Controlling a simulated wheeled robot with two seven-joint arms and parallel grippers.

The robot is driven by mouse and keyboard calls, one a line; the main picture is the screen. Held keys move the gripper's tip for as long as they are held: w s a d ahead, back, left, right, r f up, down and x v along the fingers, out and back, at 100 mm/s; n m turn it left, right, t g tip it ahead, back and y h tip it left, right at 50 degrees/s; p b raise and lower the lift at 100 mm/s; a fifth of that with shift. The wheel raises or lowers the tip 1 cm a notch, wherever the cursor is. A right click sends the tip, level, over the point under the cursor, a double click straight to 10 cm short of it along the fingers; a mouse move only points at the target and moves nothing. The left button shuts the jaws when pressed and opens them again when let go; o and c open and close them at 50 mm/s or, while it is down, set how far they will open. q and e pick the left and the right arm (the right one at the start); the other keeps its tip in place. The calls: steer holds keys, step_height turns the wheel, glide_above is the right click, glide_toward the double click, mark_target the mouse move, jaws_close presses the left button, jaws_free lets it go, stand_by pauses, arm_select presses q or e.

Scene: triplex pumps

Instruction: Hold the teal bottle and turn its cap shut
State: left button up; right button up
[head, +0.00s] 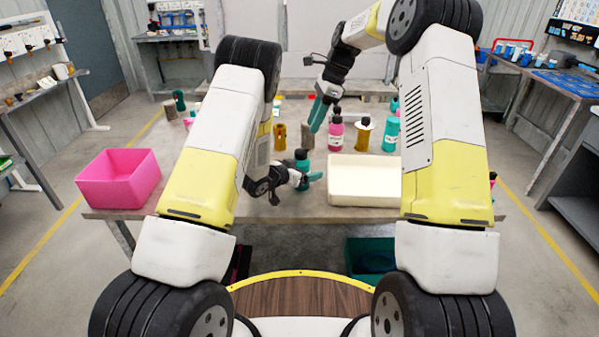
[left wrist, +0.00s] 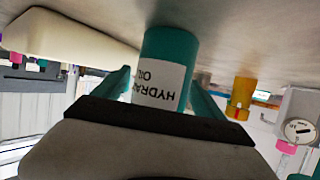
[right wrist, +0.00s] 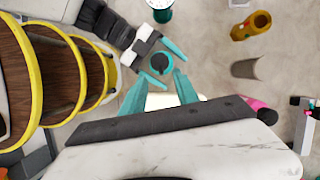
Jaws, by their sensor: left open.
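The teal bottle (head: 304,166) stands upright near the table's front edge, with a dark cap (head: 301,154). In the left wrist view, the bottle (left wrist: 166,70) shows a white hydraulic oil label, upside down in the picture. My left gripper (head: 306,180) is open, its teal fingers on either side of the bottle's body. My right gripper (head: 317,118) points down above and slightly right of the bottle in the head view. In the right wrist view, its fingers (right wrist: 160,82) are apart with nothing between them, and the cap (right wrist: 160,62) lies just past the tips.
A cream tray (head: 345,195) stands right of the bottle, and a pink bin (head: 118,178) at the table's left end. A teal crate (head: 355,248) is below the table.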

arm_select(q)
steer(key=shift+w+d+f, duration=0.1)
steer(key=shift+w+d, duration=0.05)
steer(key=shift+d, duration=0.05)
